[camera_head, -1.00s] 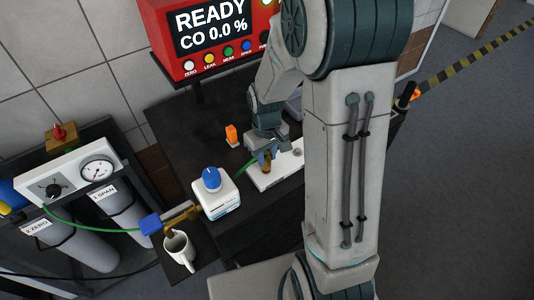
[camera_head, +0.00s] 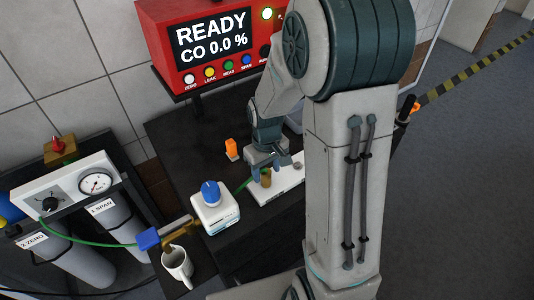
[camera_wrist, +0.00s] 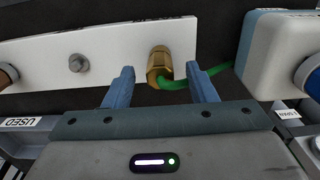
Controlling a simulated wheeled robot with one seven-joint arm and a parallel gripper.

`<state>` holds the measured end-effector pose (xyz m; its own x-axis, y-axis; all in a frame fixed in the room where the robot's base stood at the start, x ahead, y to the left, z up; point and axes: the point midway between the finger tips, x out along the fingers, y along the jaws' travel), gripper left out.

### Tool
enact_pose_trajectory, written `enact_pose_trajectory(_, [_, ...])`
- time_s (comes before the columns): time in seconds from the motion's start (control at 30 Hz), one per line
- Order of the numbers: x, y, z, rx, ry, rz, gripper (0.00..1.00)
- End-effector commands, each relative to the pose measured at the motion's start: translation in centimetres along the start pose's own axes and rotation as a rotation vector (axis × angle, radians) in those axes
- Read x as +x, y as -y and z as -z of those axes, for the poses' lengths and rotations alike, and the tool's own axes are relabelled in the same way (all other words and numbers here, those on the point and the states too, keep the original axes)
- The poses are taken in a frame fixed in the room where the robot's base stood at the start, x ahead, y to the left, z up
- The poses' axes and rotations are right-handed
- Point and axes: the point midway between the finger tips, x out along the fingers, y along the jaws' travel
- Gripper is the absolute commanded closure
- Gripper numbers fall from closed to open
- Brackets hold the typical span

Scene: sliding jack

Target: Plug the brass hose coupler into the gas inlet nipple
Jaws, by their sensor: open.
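The brass coupler (camera_wrist: 159,66) stands at the white plate (camera_wrist: 110,42) in the wrist view, with the green hose (camera_wrist: 205,76) leaving it to the right. It also shows below my gripper in the head view (camera_head: 266,180). My gripper (camera_wrist: 160,70) is open, with one blue finger on each side of the coupler and a visible gap to each. A grey metal stub (camera_wrist: 78,63), which looks like the nipple, stands on the plate left of the coupler, apart from it. It shows in the head view (camera_head: 297,166). The coupler's far end is hidden.
An orange object (camera_head: 231,148) stands on the black bench (camera_head: 190,140). A mug (camera_head: 178,266) and a red analyser (camera_head: 205,45) are around it.

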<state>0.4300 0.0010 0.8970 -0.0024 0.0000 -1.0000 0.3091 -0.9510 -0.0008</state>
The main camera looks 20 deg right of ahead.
Motion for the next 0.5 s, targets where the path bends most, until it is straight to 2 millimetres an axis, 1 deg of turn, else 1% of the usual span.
enact_pose_trajectory(0.17, [-3.5,0.0,0.2,0.000,-0.009,-0.003,0.49])
enact_pose_trajectory(0.3, [-6.9,0.0,0.1,0.000,-0.008,-0.003,0.49])
enact_pose_trajectory(0.4, [-9.0,0.0,0.1,0.000,-0.008,-0.003,0.49])
enact_pose_trajectory(0.5, [-10.8,0.0,0.1,0.000,-0.006,-0.002,0.49])
